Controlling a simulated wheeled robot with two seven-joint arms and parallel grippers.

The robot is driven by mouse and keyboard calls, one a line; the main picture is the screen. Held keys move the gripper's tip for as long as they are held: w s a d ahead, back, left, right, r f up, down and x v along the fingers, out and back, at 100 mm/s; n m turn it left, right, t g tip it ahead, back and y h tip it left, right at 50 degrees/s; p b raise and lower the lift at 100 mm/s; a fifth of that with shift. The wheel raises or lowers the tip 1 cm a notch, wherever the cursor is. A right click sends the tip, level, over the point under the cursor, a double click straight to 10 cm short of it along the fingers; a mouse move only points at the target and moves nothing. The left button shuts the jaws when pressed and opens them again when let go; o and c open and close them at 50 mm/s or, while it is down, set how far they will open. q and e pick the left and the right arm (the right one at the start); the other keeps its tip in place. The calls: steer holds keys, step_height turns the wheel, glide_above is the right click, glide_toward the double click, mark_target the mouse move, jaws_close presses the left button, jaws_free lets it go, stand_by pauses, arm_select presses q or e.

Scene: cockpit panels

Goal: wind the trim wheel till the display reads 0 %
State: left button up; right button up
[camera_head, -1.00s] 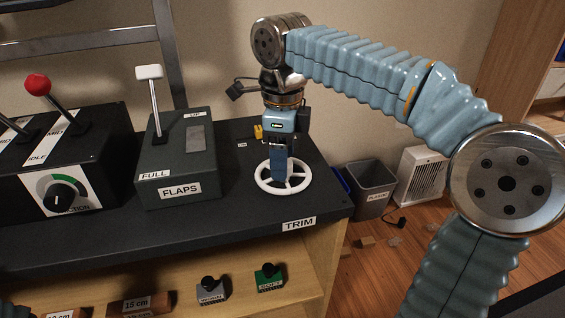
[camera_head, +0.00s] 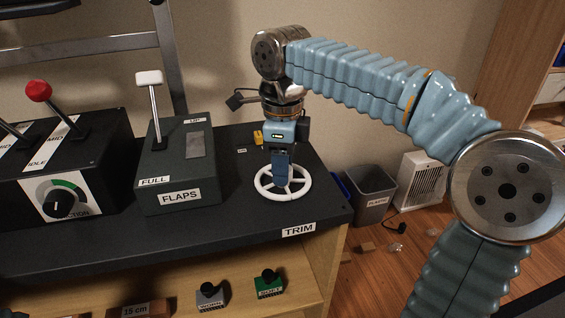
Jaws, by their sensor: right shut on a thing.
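The trim wheel (camera_head: 303,190) is a white spoked ring lying flat on the dark panel top, behind the TRIM label (camera_head: 299,229). The fingers cover some of the rim and spokes, so the exact grip spot is partly hidden. A small yellow object (camera_head: 257,137) stands behind the wheel. I cannot see a readable percent display. My left gripper is not in view.
The FLAPS box (camera_head: 178,165) with its white-topped lever (camera_head: 150,79) stands left of the wheel. Farther left is a box with a red-knobbed lever (camera_head: 39,91) and a dial (camera_head: 60,205). Blocks lie on the shelf below. A grey bin (camera_head: 371,195) stands on the floor at right.

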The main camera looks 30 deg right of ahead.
steer(key=n+p, duration=0.1)
steer(key=n, duration=0.2)
steer(key=shift+r+p, duration=0.15)
steer(key=shift+p, duration=0.2)
steer(key=n+p, duration=0.1)
steer(key=n, duration=0.2)
steer(key=shift+n, duration=0.4)
steer(key=n, duration=0.2)
steer(key=shift+n, duration=2.5)
steer(key=o, duration=1.1)
steer(key=shift+c, duration=0.2)
